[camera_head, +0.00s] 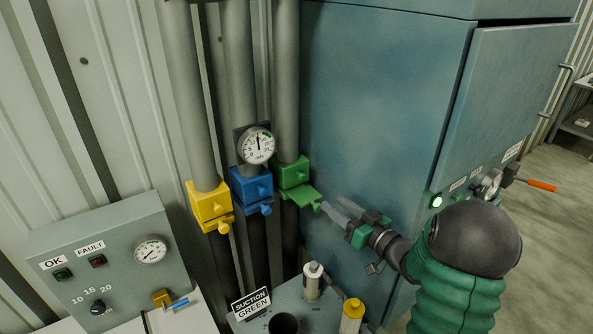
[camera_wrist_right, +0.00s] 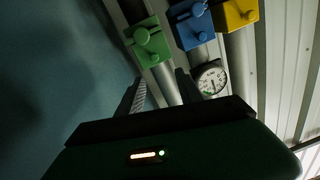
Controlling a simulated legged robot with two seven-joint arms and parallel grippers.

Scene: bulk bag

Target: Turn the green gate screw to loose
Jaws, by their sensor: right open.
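The green gate (camera_head: 293,172) sits on the rightmost of three grey pipes, beside the blue cabinet. Its small green screw (camera_head: 318,207) sticks out at the lower front, and a green plate juts out beside it. In the wrist view the green gate (camera_wrist_right: 152,48) is just beyond the fingertips, with round knobs on its face. My right gripper (camera_head: 334,205) is open and empty, right of the green screw and close to it; I cannot tell whether a fingertip touches it. In the wrist view the gripper (camera_wrist_right: 161,82) points toward the gate. My left gripper is not in view.
A blue gate (camera_head: 251,188) and a yellow gate (camera_head: 210,205) stand left of the green one. A gauge (camera_head: 257,145) hangs above the blue gate. The blue cabinet (camera_head: 375,100) is close behind my right gripper. Below are a white-topped cylinder (camera_head: 312,281) and a yellow-capped one (camera_head: 351,316).

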